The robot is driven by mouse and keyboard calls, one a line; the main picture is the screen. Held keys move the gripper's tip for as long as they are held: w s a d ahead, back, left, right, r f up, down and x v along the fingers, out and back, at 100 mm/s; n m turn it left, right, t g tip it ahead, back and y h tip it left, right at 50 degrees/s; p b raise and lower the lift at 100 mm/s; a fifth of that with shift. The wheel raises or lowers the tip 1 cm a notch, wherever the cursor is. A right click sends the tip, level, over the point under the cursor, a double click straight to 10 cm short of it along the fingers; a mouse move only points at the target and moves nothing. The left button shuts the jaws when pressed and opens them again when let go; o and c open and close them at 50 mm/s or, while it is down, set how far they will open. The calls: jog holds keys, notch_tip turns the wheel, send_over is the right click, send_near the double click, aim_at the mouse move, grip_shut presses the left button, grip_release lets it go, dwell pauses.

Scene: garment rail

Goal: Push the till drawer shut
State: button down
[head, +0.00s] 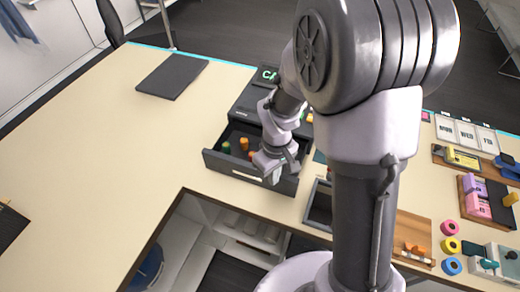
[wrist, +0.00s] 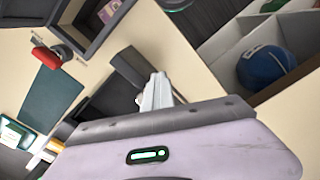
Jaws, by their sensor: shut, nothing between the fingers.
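The till (head: 252,98) is a dark box with a lit green display on the table. Its drawer (head: 222,163) is dark grey and stands pulled out toward the table's front edge. A green and several orange items show inside it. My gripper (head: 273,179) is shut and empty, at the right part of the drawer's front and overlapping it in the head view; I cannot tell whether it touches. In the wrist view my closed pale fingertips (wrist: 158,80) point at a dark panel (wrist: 133,68), which looks like the drawer front.
An open dark tray (head: 319,207) stands right of the drawer. A dark mat (head: 172,77) lies at the back left. Coloured rings (head: 449,245) and blocks stand at the right. Below the table are shelves with a blue round object (wrist: 265,68). The table's left part is mostly clear.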

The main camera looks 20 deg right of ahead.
jog(key=w+d+p, duration=0.4)
jog(key=w+d, duration=0.5)
jog(key=w, duration=0.4)
jog(key=shift+d, duration=0.25)
dwell(0.9)
notch_tip(320, 180, up, 8)
jog(key=s+a+p, duration=0.1)
jog(key=p, duration=0.4)
jog(key=shift+s, duration=0.15)
